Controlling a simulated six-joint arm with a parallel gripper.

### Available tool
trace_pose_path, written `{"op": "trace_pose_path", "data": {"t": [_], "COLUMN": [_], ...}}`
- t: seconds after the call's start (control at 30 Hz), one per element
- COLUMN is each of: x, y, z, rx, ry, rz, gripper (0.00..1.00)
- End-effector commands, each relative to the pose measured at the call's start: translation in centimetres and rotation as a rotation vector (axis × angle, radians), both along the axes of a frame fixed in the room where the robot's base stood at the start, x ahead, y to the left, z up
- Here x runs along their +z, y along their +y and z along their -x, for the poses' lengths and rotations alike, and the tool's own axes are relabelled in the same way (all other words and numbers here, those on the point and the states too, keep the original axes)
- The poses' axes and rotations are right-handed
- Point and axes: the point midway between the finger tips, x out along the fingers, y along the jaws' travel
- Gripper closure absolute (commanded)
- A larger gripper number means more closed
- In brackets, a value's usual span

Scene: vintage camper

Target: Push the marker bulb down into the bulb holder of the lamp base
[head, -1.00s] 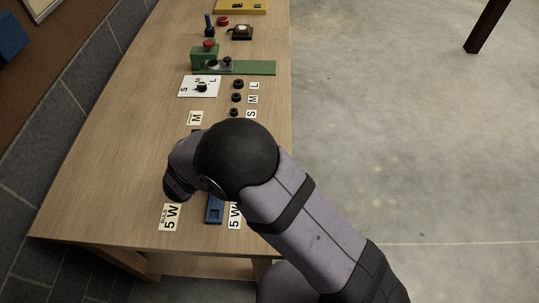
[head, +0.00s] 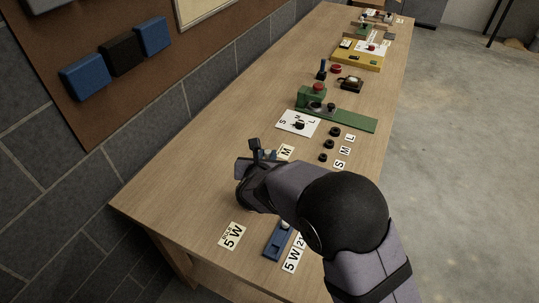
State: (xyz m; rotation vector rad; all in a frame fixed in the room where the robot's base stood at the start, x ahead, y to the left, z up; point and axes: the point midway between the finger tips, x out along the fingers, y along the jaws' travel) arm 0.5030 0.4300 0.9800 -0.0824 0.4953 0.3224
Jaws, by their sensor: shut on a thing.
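My gripper (head: 262,155) is over the table beside the card marked M, left of the middle of the head view. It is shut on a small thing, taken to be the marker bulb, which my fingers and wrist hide. A small bluish part shows right by the fingers; I cannot tell whether it belongs to the lamp base. The bulb holder is not clearly seen. A blue tray (head: 273,248) lies at the near end of the table, with a pale rounded thing, perhaps another bulb (head: 285,225), at its far end.
Cards marked 5 W (head: 232,236) and 5 W 21 W (head: 293,255) flank the tray. The table's left strip is clear, along the wall.

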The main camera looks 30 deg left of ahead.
Motion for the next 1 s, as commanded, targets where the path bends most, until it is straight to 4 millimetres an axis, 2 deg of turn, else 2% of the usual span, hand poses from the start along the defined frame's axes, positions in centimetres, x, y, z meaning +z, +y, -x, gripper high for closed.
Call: {"op": "trace_pose_path", "data": {"t": [0.57, 1.0], "x": [-0.1, -3.2], "y": [-0.1, -0.1], "z": [0.0, 0.0], "rx": [-0.001, -0.001], "ry": [-0.001, 0.0], "rz": [-0.001, 0.0], "gripper": [1.0, 1.0]}}
